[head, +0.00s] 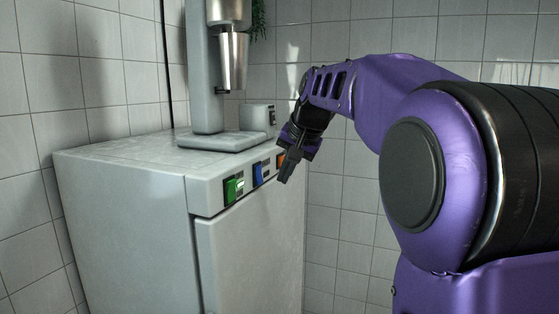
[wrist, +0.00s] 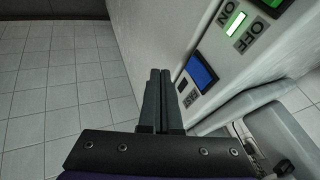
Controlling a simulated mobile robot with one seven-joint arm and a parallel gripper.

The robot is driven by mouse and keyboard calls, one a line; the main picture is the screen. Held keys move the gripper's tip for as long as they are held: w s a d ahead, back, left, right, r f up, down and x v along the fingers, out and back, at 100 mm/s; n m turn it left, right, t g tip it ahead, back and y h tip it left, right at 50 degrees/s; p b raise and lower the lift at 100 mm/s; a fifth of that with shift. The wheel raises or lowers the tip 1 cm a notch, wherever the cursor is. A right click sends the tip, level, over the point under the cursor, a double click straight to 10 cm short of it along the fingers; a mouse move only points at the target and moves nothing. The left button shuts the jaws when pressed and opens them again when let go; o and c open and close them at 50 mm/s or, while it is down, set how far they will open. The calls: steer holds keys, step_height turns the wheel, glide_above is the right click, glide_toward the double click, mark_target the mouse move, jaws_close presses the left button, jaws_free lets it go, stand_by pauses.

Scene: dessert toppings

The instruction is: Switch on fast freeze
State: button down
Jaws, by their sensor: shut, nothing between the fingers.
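The white freezer cabinet (head: 250,250) has a row of switches along its upper front edge. A blue switch (head: 259,174) is in the middle; the wrist view shows this blue switch (wrist: 202,71) with a label reading "FAST" beside it. An orange switch (head: 280,160) is partly behind my gripper. My gripper (head: 285,178) is shut and empty in front of the panel. In the wrist view its fingertips (wrist: 160,73) are beside the blue switch, apparently not touching it.
A grey drink mixer (head: 207,80) with a metal cup (head: 233,62) stands on the cabinet top. A small grey box (head: 257,118) is behind it. Tiled walls close off the back and left. The tiled floor (wrist: 60,80) in front of the panel is clear.

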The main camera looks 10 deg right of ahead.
mark_target(262, 179)
steer(key=shift+w+a+f, duration=0.2)
steer(key=shift+w+a, duration=0.45)
steer(key=shift+a, duration=0.2)
steer(key=shift+w+a+f, duration=0.2)
steer(key=shift+w+a, duration=0.45)
steer(key=shift+a, duration=0.15)
steer(key=shift+w+a+f+p, duration=0.15)
steer(key=shift+a+p, duration=0.1)
steer(key=shift+p, duration=0.2)
steer(key=shift+r+p, duration=0.8)
steer(key=shift+r, duration=0.1)
steer(key=shift+d, duration=0.1)
